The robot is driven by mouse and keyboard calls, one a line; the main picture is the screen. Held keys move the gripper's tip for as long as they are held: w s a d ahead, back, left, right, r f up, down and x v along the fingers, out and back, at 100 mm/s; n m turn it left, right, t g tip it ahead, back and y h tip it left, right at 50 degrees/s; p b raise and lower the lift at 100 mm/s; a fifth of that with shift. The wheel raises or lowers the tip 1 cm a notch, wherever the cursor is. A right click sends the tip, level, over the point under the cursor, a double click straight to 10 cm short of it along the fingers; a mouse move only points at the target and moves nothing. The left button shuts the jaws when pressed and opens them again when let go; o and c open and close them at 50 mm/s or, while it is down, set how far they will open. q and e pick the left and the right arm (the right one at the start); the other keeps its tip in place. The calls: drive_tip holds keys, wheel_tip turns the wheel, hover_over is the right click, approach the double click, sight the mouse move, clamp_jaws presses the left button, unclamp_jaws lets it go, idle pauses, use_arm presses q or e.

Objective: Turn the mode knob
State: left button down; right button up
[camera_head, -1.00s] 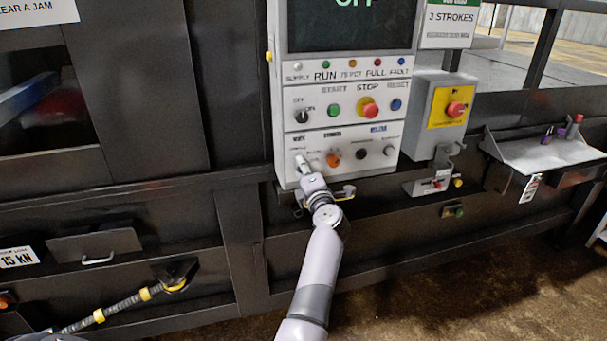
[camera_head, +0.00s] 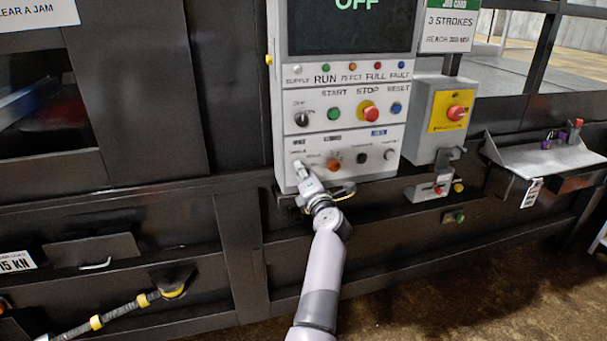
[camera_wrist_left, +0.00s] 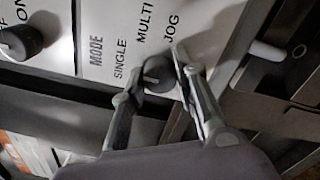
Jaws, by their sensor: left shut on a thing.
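The mode knob (camera_wrist_left: 157,75) is a dark round knob on the light panel, below the labels MODE, SINGLE, MULTI and JOG in the left wrist view. My left gripper (camera_wrist_left: 160,80) has one finger on each side of it and is shut on it. A pale mark shows on the knob, but I cannot tell which label it points at. In the head view my left gripper (camera_head: 303,174) is at the lower left of the control panel (camera_head: 345,176) and hides the knob. My right gripper is not in view.
The display (camera_head: 352,25) reads OFF. Start (camera_head: 334,114), stop (camera_head: 370,114) and reset (camera_head: 396,108) buttons sit above the lower row, where an orange knob (camera_head: 333,164) is close beside my gripper.

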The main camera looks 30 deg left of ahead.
use_arm(q)
drive_tip(key=c, duration=1.6)
unclamp_jaws()
drive_tip(key=shift+f, duration=0.2)
drive_tip(key=shift+c, duration=0.2)
drive_tip(key=o, duration=0.4)
drive_tip(key=shift+r, duration=0.1)
drive_tip(key=shift+r, duration=0.1)
